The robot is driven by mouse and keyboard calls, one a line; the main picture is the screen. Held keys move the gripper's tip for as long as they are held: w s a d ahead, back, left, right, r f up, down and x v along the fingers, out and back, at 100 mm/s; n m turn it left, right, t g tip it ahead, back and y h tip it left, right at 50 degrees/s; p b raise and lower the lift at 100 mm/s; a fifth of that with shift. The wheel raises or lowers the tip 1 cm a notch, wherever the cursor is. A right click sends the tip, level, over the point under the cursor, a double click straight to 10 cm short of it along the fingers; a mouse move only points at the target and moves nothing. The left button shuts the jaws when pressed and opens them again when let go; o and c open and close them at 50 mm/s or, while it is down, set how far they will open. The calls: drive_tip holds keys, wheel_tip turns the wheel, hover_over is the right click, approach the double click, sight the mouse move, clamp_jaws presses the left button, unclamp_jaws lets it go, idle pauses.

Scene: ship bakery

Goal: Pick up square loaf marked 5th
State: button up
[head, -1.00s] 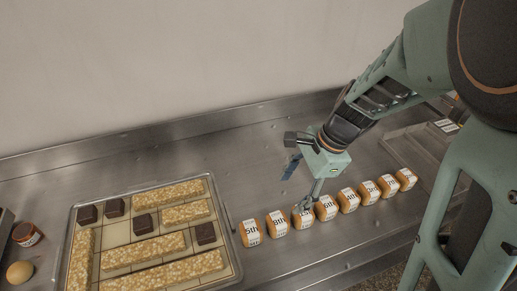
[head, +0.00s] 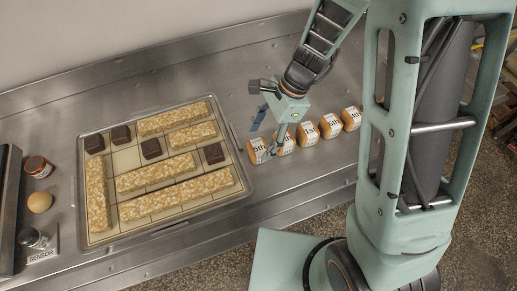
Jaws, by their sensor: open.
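The jaws are open. Whether a finger touches the loaf, or whether the jaws straddle it, I cannot tell. The second loaf (head: 286,143) stands just right of the fingers, and its label is partly hidden.
More loaves, such as the third one (head: 308,133), continue to the right, close together. A gridded tray (head: 123,160) with oat bars and dark blocks lies to the left.

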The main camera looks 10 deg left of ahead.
sight(255, 147)
drive_tip(key=x, duration=0.4)
drive_tip(key=shift+a, duration=0.2)
drive_tip(key=shift+c, duration=0.3)
drive_tip(key=c, duration=1.2)
drive_tip(key=shift+r, duration=0.1)
